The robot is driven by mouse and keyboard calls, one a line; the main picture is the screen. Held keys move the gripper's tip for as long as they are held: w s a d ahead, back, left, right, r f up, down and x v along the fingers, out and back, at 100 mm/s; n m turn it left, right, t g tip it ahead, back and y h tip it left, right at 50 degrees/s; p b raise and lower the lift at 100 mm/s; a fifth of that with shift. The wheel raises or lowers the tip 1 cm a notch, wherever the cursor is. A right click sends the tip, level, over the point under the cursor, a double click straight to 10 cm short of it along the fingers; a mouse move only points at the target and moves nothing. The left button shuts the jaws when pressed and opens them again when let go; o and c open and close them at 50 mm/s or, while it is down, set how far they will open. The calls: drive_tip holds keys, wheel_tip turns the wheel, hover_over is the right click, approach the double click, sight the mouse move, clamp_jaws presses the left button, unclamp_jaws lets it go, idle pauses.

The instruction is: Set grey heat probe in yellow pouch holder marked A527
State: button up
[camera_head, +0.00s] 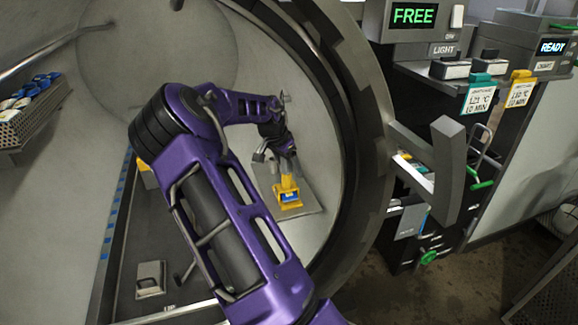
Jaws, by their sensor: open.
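My purple arm reaches into the round chamber. My gripper (275,156) is open, just above and behind a yellow holder (288,203) with a blue patch on its front. The holder stands on a pale grey plate (310,206) inside the chamber. Its marking is too small to read, so I cannot tell if it is A527. Whether the fingers touch the holder is unclear. Another yellow thing (147,174) is mostly hidden behind my arm at left. I cannot make out the grey heat probe.
The thick chamber rim (350,120) stands close right of my arm. A perforated basket (30,120) with blue and white items is at left. A small grey block (151,278) lies low left. The control panel reading FREE (413,16) is at upper right.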

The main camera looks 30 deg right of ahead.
drive_tip(key=p+v, duration=0.2)
drive_tip(key=v, duration=1.5)
drive_tip(key=shift+r, duration=0.2)
